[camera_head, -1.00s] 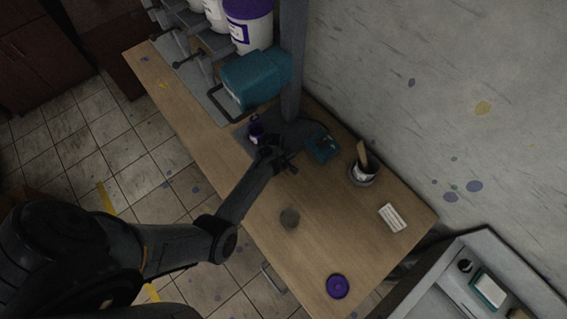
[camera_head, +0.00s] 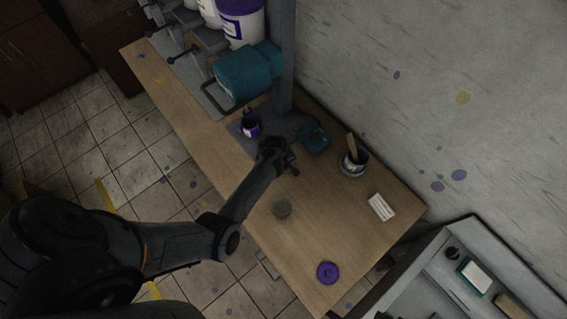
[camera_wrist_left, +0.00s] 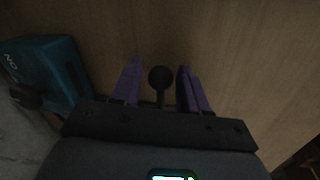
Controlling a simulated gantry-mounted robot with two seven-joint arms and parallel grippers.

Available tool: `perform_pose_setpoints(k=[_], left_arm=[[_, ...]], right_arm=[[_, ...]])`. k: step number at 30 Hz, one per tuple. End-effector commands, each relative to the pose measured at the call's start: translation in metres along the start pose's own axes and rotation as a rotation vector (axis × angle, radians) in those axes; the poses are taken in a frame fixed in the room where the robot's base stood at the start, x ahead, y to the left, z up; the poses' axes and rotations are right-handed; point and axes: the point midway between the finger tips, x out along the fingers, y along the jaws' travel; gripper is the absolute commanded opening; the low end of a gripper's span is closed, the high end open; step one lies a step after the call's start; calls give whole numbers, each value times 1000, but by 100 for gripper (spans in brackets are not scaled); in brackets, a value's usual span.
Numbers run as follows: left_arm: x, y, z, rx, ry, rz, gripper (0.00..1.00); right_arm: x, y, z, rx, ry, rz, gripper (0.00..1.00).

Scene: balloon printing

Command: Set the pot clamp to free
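The small purple-and-white pot (camera_head: 250,128) stands on the grey machine base (camera_head: 236,130) under the teal machine head (camera_head: 248,72). My left gripper (camera_head: 286,166) is over the near right edge of that base, to the right of the pot. In the left wrist view its two purple fingers (camera_wrist_left: 160,86) are apart. A black ball knob on a short stem (camera_wrist_left: 160,77) shows between them, with gaps on both sides. I cannot tell whether the knob belongs to the pot clamp. The clamp's setting cannot be read. My right gripper is not in view.
A teal box (camera_head: 313,139) lies close right of the gripper; its lettering shows in the left wrist view (camera_wrist_left: 48,68). A can with a wooden stick (camera_head: 353,163), white block (camera_head: 381,207), grey round item (camera_head: 282,208) and purple lid (camera_head: 327,272) are on the table. The table's front right is mostly clear.

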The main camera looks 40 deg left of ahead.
Motion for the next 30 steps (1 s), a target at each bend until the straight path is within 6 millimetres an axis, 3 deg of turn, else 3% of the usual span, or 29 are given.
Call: perform_pose_setpoints(k=[2, 16, 30], left_arm=[[0, 0, -1, -1, 1, 0, 56], [-10, -1, -3, -3, 6, 0, 56], [-81, -1, -2, -2, 6, 1, 56]], right_arm=[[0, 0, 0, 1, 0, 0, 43], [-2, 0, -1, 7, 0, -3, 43], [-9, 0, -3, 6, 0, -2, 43]])
